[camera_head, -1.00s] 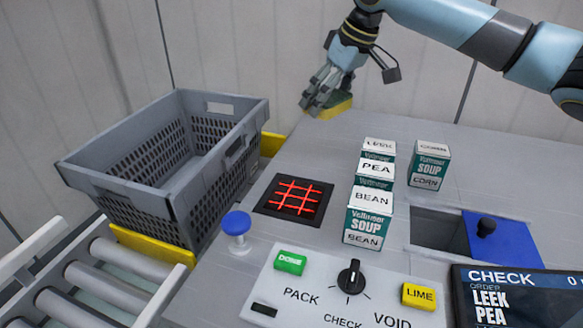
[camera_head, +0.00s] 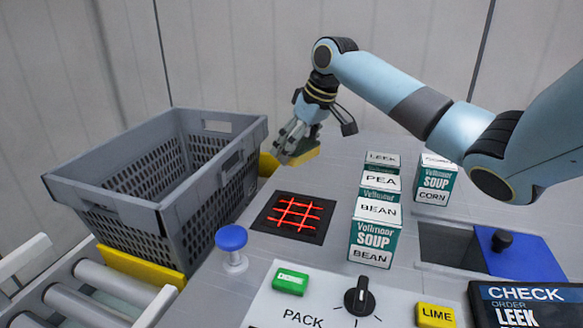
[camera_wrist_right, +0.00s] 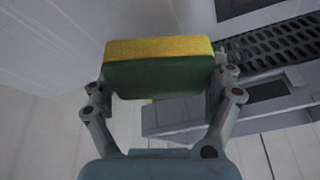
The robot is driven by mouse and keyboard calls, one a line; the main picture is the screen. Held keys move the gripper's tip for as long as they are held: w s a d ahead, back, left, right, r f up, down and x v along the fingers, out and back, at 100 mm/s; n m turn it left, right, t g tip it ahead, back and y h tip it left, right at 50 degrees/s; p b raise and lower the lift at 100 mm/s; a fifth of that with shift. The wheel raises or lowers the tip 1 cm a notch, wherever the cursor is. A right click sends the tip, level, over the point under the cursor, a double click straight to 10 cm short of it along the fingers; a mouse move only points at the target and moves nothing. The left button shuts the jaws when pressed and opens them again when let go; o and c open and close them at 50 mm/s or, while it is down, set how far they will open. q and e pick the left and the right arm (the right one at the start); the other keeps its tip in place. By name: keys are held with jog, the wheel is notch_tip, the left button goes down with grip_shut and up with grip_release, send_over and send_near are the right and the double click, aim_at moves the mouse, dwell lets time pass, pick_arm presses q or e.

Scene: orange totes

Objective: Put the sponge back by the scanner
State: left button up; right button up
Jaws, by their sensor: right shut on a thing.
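The sponge (camera_wrist_right: 158,70), yellow with a dark green side, is held between both fingers of my right gripper (camera_wrist_right: 160,88) in the right wrist view. In the head view the right gripper (camera_head: 292,150) is at the back of the table, with the sponge (camera_head: 304,157) at its tips, right of the grey crate. Whether the sponge touches the table is hard to tell. The scanner (camera_head: 294,217), a dark square plate with glowing red lines, lies in the table nearer the viewer, below the gripper in the picture. My left gripper is not in view.
A grey crate (camera_head: 105,193) stands left of the scanner by the rollers (camera_head: 90,300). A blue-topped button (camera_head: 232,240) stands near the scanner. Soup boxes (camera_head: 377,232) stand to its right. A control panel (camera_head: 300,315) and screen (camera_head: 525,305) are in front.

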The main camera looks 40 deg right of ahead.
aim_at(291, 175)
jog(key=shift+w+a+f, duration=0.3)
jog(key=shift+w+f, duration=0.2)
jog(key=shift+w, duration=0.15)
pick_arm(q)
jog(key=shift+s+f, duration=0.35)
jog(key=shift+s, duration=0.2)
pick_arm(e)
jog(key=shift+f, duration=2)
jog(key=shift+f, duration=0.1)
jog(key=o, duration=0.8)
jog(key=shift+c, duration=0.2)
jog(key=p+v, duration=0.1)
jog(key=v, duration=1)
jog(key=shift+d, duration=0.1)
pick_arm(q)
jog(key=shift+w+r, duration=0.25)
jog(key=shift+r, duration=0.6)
pick_arm(e)
jog(key=shift+s+r, duration=0.25)
jog(key=shift+r, duration=0.35)
